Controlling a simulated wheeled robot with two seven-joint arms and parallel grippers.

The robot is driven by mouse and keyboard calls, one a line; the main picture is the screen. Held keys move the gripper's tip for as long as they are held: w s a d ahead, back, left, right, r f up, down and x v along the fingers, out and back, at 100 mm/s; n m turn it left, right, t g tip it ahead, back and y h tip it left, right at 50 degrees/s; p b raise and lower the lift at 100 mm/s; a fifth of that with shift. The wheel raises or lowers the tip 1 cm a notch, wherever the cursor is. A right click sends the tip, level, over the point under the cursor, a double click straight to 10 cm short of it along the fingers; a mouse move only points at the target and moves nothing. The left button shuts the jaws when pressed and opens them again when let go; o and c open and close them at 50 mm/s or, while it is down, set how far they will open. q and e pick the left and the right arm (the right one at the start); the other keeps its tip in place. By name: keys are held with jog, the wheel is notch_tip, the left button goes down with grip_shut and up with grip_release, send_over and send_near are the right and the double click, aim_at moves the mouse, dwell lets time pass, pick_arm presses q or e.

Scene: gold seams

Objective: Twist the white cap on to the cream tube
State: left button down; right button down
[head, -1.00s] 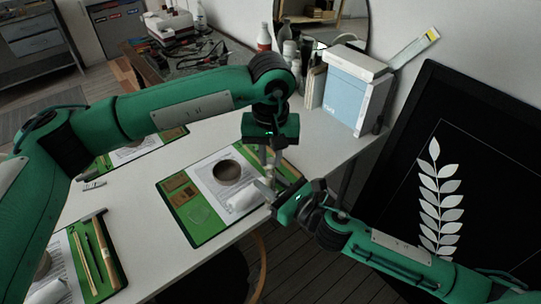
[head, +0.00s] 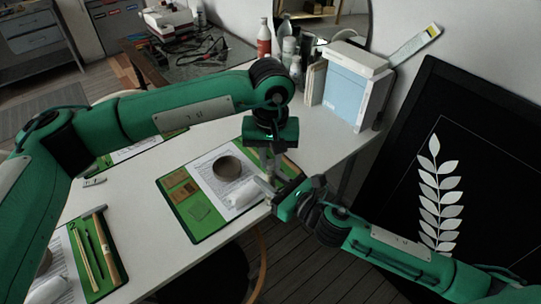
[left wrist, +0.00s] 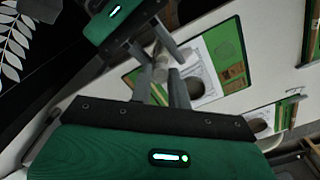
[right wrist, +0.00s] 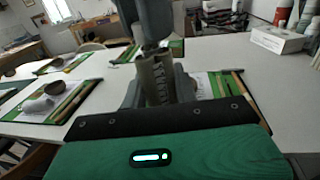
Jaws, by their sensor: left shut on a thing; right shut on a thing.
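The cream tube (right wrist: 154,82) stands roughly upright between the fingers of my right gripper (head: 269,184), with dark printing on its side in the right wrist view. My right gripper is shut on it above the front edge of the table. My left gripper (head: 269,163) comes down from above, directly over the tube, with its fingers shut at the tube's upper end. The white cap is mostly hidden between the left fingers; a pale piece shows there in the left wrist view (left wrist: 160,68). I cannot tell how far it sits on the tube.
A green mat (head: 197,236) on the white table (head: 140,205) carries a sheet of paper, a round brown bowl (head: 227,168) and a white cloth-like thing (head: 245,194), close by the grippers. Bottles and a blue-white box (head: 352,95) stand behind. The table's edge is just below the grippers.

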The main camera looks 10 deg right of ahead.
pick_arm(q)
jog(key=shift+f, duration=0.45)
jog(key=m, duration=0.5)
jog(key=shift+m, duration=0.4)
jog(key=m, duration=0.7)
jog(key=c, duration=1.3)
grip_release()
jog(key=shift+r, duration=0.1)
jog(key=shift+r, duration=2.15)
